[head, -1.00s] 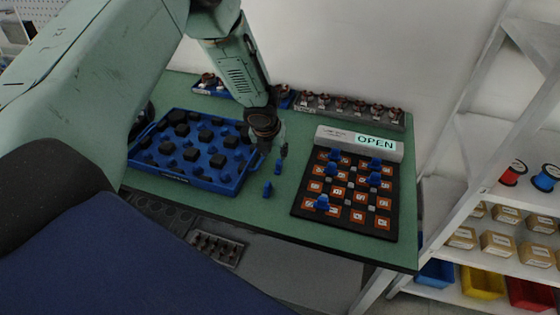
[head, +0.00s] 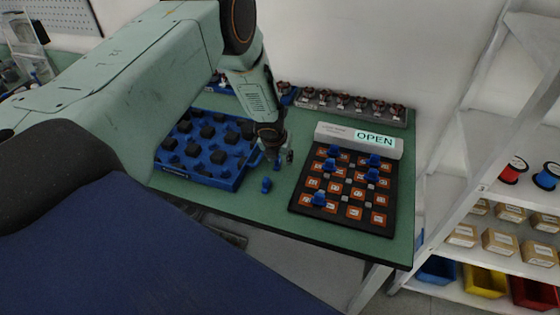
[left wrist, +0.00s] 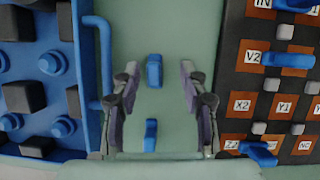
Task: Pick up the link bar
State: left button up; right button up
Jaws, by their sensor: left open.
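Two small blue link bars stand on the green table between the blue tray and the black board. The nearer one (head: 266,185) is clear in the head view; the farther one (head: 277,167) is just below my left gripper (head: 277,154). In the left wrist view, one blue bar (left wrist: 154,70) lies between the open fingertips of my left gripper (left wrist: 157,82), with a gap on both sides. The other bar (left wrist: 151,135) shows lower, between the finger bases in the picture. The gripper is open and empty. My right gripper is not in view.
The blue tray (head: 205,179) with black blocks is close on the left; its handle (left wrist: 105,60) runs beside the left finger. The black board (head: 345,217) with orange tiles and several blue bars is on the right, below an OPEN sign (head: 375,139). Grey rack (head: 390,121) behind.

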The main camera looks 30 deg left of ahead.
pick_arm(q)
jog(key=shift+w+a+f, duration=0.1)
jog(key=shift+a+f, duration=0.6)
jog(key=shift+w+d+r, duration=0.1)
jog(key=shift+w+d, duration=0.05)
jog(key=shift+d, duration=0.35)
jog(key=shift+c, duration=0.6)
jog(key=shift+a, duration=0.45)
jog(key=c, duration=0.6)
jog(key=shift+d, duration=0.3)
grip_shut()
